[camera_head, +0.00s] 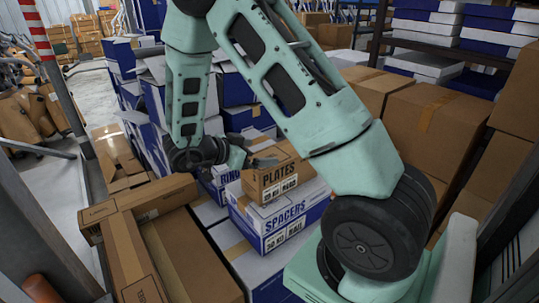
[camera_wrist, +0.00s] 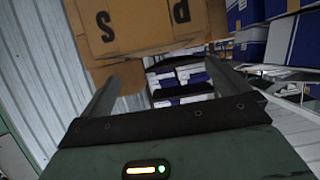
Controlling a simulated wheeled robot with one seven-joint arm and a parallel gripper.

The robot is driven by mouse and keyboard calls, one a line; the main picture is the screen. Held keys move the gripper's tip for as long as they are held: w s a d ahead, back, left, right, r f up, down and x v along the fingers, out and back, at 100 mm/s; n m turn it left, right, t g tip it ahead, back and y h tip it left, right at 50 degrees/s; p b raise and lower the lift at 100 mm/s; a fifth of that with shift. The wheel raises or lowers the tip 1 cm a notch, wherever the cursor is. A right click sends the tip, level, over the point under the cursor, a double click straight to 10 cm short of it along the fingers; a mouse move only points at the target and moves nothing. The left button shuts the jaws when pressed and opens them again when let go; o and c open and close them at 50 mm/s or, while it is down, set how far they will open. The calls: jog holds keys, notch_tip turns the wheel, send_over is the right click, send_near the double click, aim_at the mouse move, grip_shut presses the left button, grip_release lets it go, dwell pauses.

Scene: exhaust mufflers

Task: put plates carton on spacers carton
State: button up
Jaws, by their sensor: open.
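The plates carton (camera_head: 280,183) is brown with black lettering. In the head view it sits on top of the white and blue spacers carton (camera_head: 278,222) and appears to rest on it. My gripper (camera_head: 250,158) is at the upper left edge of the plates carton, with its fingers apart. In the wrist view, the brown plates carton (camera_wrist: 140,30) fills the top, its letters upside down, beyond the fingertips of my open gripper (camera_wrist: 165,72). Nothing shows between the fingers except background. Whether a finger touches the carton I cannot tell.
A blue and white carton marked "RING" (camera_head: 222,185) stands left of the plates carton. Long brown cartons (camera_head: 150,205) lie at the front left. Large brown boxes (camera_head: 432,125) stand on the right. Stacked blue and white boxes (camera_head: 150,115) are behind on the left.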

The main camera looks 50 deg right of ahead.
jog(key=w+a+r+n+t+y, duration=0.3)
jog(key=w+a+n+t+y, duration=0.25)
jog(key=w+a+t, duration=0.65)
jog(key=s+a+r+n+y, duration=0.15)
jog(key=a+n+y, duration=0.5)
jog(key=a, duration=0.85)
jog(key=s+a+r+n+g+y, duration=0.2)
jog(key=s+a+n+g+y, duration=0.3)
jog(key=s+a+n, duration=0.7)
jog(key=s+d+n+g+h, duration=0.1)
jog(key=s+d+n+g, duration=0.1)
jog(key=s, duration=0.6)
jog(key=s+d+n+g+h, duration=0.2)
jog(key=s+d, duration=0.1)
jog(key=s, duration=0.6)
jog(key=shift+s+f+n, duration=0.15)
jog(key=shift+f+n, duration=0.05)
jog(key=shift+n, duration=0.1)
